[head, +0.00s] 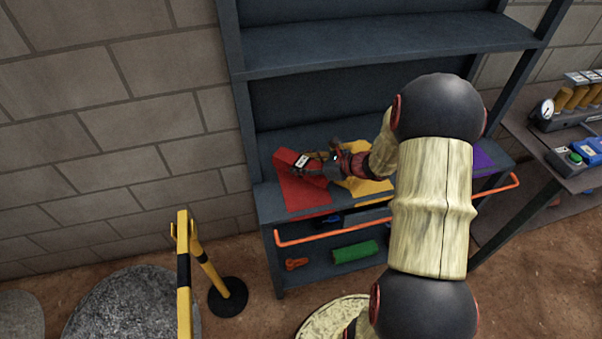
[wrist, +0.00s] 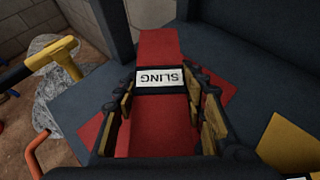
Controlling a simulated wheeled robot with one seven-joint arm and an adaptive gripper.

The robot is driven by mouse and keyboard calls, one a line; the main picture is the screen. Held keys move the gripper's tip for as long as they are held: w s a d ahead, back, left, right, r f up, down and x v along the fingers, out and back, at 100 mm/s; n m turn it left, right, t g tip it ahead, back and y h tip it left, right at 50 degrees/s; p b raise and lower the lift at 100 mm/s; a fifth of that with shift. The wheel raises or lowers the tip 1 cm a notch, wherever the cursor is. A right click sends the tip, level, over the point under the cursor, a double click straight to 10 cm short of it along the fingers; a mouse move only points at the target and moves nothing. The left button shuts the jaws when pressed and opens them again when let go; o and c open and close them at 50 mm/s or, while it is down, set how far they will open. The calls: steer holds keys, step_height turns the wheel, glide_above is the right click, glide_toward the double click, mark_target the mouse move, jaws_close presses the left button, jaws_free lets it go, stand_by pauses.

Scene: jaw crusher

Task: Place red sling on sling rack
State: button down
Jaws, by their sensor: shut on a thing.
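The red sling (wrist: 158,50), with a white label reading SLING, lies between the fingers of my gripper (wrist: 165,110) in the wrist view. My gripper (head: 318,166) is shut on it. In the head view the sling (head: 285,158) is over the red patch (head: 306,196) at the left end of the rack's middle shelf. The sling rack (head: 264,206) is a dark grey shelf unit. Red patch edges (wrist: 226,86) show on both sides of the sling in the wrist view. I cannot tell whether the sling touches the shelf.
A yellow patch (head: 372,198) and a purple patch (head: 483,158) lie further right. An orange rail (head: 300,236) runs along the shelf front. A green roll (head: 355,251) and an orange item (head: 296,263) lie below. A yellow-black barrier (head: 184,270) stands front left.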

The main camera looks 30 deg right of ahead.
steer(key=shift+w+f+b, duration=0.2)
steer(key=shift+f+b, duration=0.3)
steer(key=shift+f, duration=0.45)
steer(key=shift+w+f+b, duration=0.15)
steer(key=shift+f+b, duration=0.35)
steer(key=shift+f, duration=0.4)
steer(key=shift+a+f, duration=0.1)
steer(key=shift+f, duration=0.05)
steer(key=c, duration=1.1)
jaws_free()
